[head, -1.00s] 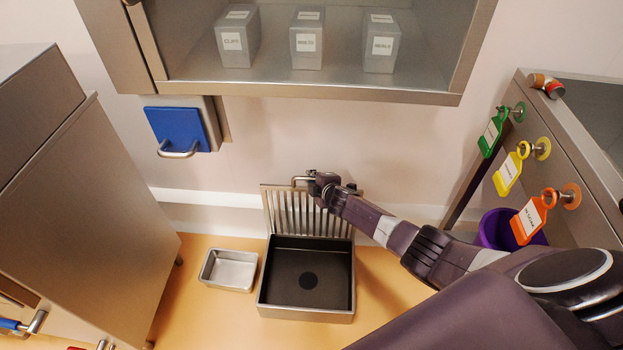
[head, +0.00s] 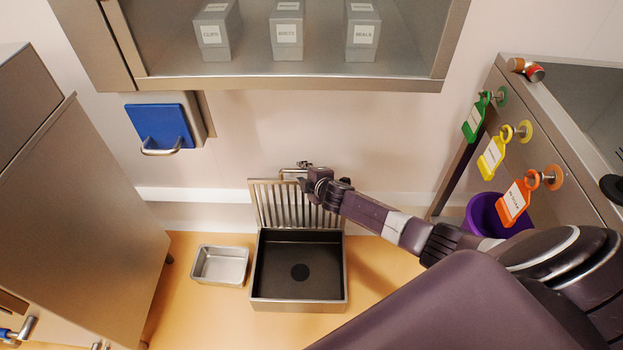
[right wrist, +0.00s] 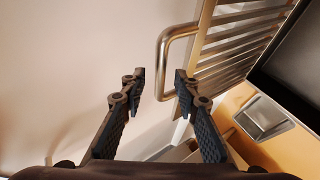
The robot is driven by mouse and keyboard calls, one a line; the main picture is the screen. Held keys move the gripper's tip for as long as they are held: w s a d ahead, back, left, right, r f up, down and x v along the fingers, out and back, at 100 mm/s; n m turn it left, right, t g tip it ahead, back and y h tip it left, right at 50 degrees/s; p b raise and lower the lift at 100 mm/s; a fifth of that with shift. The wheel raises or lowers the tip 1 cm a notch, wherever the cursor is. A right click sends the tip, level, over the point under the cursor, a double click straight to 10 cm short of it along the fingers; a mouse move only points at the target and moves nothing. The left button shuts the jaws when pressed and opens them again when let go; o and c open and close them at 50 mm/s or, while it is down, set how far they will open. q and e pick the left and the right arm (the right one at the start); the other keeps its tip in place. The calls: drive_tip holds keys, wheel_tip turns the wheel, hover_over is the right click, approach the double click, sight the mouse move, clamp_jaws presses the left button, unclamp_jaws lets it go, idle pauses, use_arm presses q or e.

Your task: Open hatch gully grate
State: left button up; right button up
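The hatch gully is a dark square basin (head: 298,300) with a metal rim on the counter. Its slatted metal grate (head: 270,205) stands raised along the basin's back edge, near the wall. A bar handle (head: 287,171) sits at the grate's top; it also shows in the right wrist view (right wrist: 163,55). My right gripper (head: 304,175) is at the handle's right end in the head view. In the right wrist view the gripper (right wrist: 160,76) is open, with nothing between its fingertips. The handle lies just beyond the tips, and one finger overlaps the grate's edge. My left gripper is not in view.
A small metal tray (head: 220,265) stands left of the basin. A blue-fronted wall box (head: 160,125) and a shelf cabinet (head: 270,83) are above. A large metal cabinet (head: 75,200) fills the left.

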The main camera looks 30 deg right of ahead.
drive_tip(key=v, duration=0.8)
drive_tip(key=shift+r, duration=0.1)
drive_tip(key=shift+s+a, duration=0.1)
idle(0.4)
